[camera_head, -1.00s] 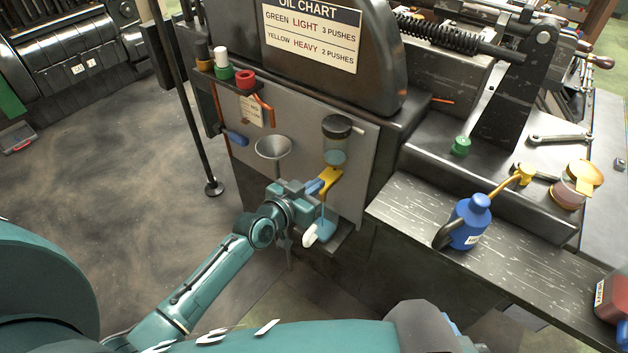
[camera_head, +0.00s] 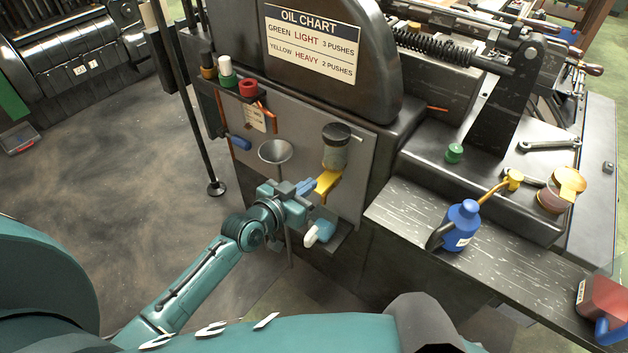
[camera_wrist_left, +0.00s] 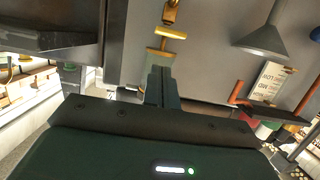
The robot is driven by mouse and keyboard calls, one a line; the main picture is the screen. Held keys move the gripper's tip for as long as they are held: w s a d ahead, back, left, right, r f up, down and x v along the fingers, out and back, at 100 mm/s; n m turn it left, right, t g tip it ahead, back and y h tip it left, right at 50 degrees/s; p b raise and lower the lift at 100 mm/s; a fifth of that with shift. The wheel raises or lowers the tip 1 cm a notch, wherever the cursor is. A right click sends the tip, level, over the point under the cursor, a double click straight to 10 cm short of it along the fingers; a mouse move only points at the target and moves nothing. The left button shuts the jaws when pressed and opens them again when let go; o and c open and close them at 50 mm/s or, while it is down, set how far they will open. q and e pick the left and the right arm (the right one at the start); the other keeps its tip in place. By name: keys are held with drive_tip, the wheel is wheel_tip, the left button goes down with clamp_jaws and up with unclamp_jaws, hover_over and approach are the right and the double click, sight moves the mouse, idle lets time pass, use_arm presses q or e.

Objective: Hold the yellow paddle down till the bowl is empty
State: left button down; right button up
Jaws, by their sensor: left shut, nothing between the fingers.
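The yellow paddle (camera_head: 328,184) sticks out from the grey panel under the glass bowl (camera_head: 335,156) with its black lid. The bowl looks dull grey-green, and I cannot tell its level. My left gripper (camera_head: 311,187) is shut and empty beside the paddle's left edge; I cannot tell whether it touches. In the left wrist view, yellow parts (camera_wrist_left: 170,33) show just beyond my shut fingers (camera_wrist_left: 159,84). A pale blue cup with a white end (camera_head: 321,232) sits below the paddle, and no stream shows between them. My right gripper is out of view.
An oil chart (camera_head: 311,43) hangs above. A blue oil can (camera_head: 459,225) stands on the bench at right. A black pole (camera_head: 187,105) stands at left.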

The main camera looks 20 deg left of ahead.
use_arm(q)
drive_tip(key=v, duration=0.6)
drive_tip(key=shift+s+a+r, duration=0.15)
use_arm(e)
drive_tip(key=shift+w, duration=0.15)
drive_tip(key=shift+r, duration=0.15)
